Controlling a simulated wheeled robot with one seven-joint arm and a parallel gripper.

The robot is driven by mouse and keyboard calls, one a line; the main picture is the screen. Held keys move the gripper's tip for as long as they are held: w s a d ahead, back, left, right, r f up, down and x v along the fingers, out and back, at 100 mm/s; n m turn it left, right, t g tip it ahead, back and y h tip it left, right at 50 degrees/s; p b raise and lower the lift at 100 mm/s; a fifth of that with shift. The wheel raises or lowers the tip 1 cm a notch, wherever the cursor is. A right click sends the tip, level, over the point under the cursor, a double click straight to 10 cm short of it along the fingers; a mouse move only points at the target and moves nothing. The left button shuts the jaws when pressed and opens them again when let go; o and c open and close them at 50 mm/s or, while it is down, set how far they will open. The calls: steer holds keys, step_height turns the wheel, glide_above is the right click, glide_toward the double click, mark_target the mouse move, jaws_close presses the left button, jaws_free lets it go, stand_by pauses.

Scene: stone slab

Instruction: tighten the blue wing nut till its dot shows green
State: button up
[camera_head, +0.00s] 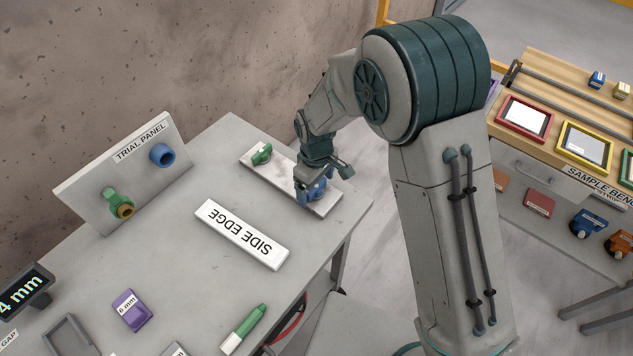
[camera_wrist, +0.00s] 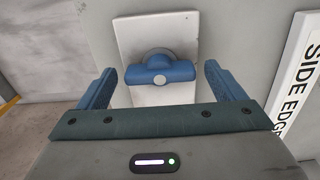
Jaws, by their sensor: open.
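The blue wing nut (camera_head: 318,191) sits at the near right end of a pale slab (camera_head: 284,180) on the grey table, partly hidden by my gripper. In the wrist view the blue wing nut (camera_wrist: 160,72) lies crosswise on a round grey base on the slab (camera_wrist: 185,25). No dot can be made out on it. My gripper (camera_head: 322,179) is over the nut. In the wrist view my gripper (camera_wrist: 160,70) is open, with one finger on each side of the nut and a gap on both sides.
A green wing nut (camera_head: 262,154) is at the slab's far end. A white "SIDE EDGE" block (camera_head: 241,235) lies beside the slab. The "TRIAL PANEL" (camera_head: 88,184) stands at the left. A purple block (camera_head: 131,310) and a green marker (camera_head: 244,328) lie at the front.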

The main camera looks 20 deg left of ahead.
steer(key=shift+f, duration=0.15)
steer(key=c, duration=1)
steer(key=shift+m+b, duration=0.4)
steer(key=shift+b, duration=0.05)
steer(key=shift+o, duration=0.2)
steer(key=m+b, duration=0.2)
steer(key=m, duration=0.1)
steer(key=shift+f, duration=0.1)
steer(key=shift+m+b, duration=1.15)
steer(key=shift+m, duration=1.05)
